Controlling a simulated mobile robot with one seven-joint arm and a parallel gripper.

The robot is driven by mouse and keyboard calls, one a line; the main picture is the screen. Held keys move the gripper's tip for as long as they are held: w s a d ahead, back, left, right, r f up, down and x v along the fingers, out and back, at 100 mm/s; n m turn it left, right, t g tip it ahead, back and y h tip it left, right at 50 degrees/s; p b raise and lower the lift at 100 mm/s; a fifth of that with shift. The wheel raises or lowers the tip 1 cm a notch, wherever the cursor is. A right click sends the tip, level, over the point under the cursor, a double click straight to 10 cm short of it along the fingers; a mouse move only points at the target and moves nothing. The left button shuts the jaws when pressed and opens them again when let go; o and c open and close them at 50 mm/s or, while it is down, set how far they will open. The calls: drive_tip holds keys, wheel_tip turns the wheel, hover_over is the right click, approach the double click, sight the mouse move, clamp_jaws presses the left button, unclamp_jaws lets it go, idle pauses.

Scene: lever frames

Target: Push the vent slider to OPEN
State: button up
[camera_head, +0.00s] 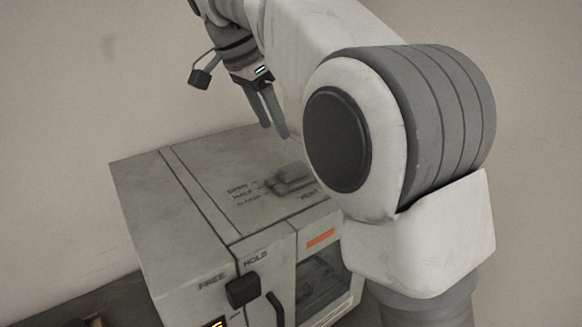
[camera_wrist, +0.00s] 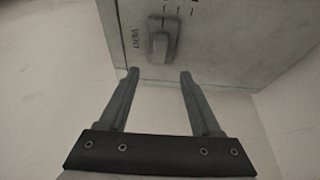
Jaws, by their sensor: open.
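The vent slider (camera_head: 290,172) is a raised grey knob on the top of a grey cabinet (camera_head: 190,185). Beside it are the labels OPEN, HALF and a third, blurred one, with VENT printed close by. The slider's exact setting is too small to tell. In the wrist view the slider (camera_wrist: 159,46) lies beyond the fingertips, near the VENT label. My gripper (camera_head: 276,132) hangs above the cabinet top, behind the slider in the head view, apart from it. The wrist view shows my gripper (camera_wrist: 159,73) open, with nothing between its fingers.
The cabinet front has a black knob (camera_head: 242,290) marked FREE and HOLD, a dark handle (camera_head: 275,308), an orange label (camera_head: 321,238) and a dark window (camera_head: 322,278). A plain wall stands behind. My arm hides the cabinet's right side in the head view.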

sight(292, 166)
drive_tip(key=x, duration=1.1)
drive_tip(key=shift+w+d+f+b, duration=0.15)
drive_tip(key=shift+f+b, duration=0.15)
drive_tip(key=shift+c, duration=0.2)
clamp_jaws()
idle(0.7)
